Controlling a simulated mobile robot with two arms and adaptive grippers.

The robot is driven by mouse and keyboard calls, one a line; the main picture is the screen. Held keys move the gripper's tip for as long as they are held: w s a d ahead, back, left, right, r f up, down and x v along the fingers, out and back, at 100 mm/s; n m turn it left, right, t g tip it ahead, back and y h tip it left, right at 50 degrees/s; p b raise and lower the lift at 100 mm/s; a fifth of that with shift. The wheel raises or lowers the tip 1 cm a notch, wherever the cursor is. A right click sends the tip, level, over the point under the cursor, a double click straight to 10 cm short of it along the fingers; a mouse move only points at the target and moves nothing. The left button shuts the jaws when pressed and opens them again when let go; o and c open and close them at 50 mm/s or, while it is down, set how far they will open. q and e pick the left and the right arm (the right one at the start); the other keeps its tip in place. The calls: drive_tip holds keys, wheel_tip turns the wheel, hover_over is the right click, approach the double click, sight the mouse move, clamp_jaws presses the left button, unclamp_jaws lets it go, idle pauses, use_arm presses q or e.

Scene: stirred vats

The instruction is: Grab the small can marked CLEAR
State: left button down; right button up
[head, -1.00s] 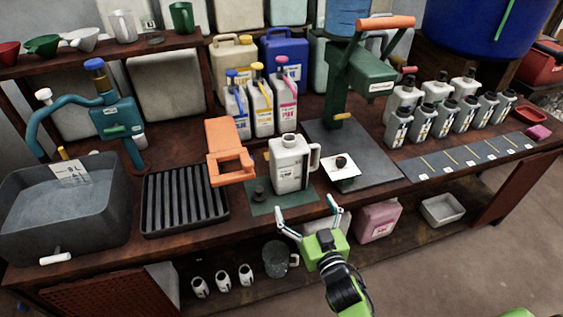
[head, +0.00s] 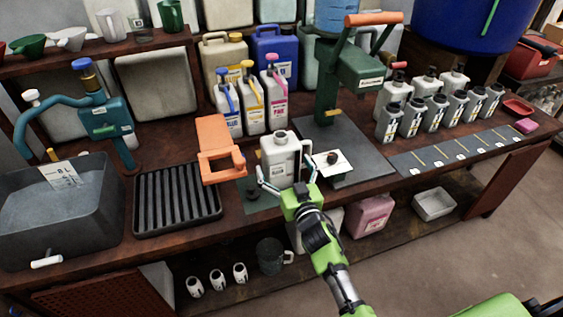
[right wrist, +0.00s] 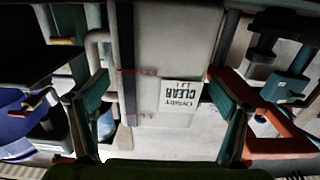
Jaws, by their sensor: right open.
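A small white can with a side handle (head: 280,160) stands upright on the green mat (head: 257,200) at the front of the bench. In the right wrist view its label appears upside down and reads CLEAR (right wrist: 180,98), with red marks beside it on the can's face. My right gripper (head: 289,180) is open just in front of the can. In the right wrist view its two fingers (right wrist: 162,128) stand apart, one to each side of the can's face; I cannot tell whether they touch it. My left gripper is not in view.
An orange stand (head: 218,150) is just left of the can, with a black slatted tray (head: 178,198) beyond. A white square plate with a black knob (head: 333,162) lies close on the right. Pump bottles (head: 252,105) stand behind; several grey bottles (head: 435,108) are further right.

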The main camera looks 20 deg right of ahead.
drive_tip(key=shift+w, duration=1.35)
drive_tip(key=c, duration=1.2)
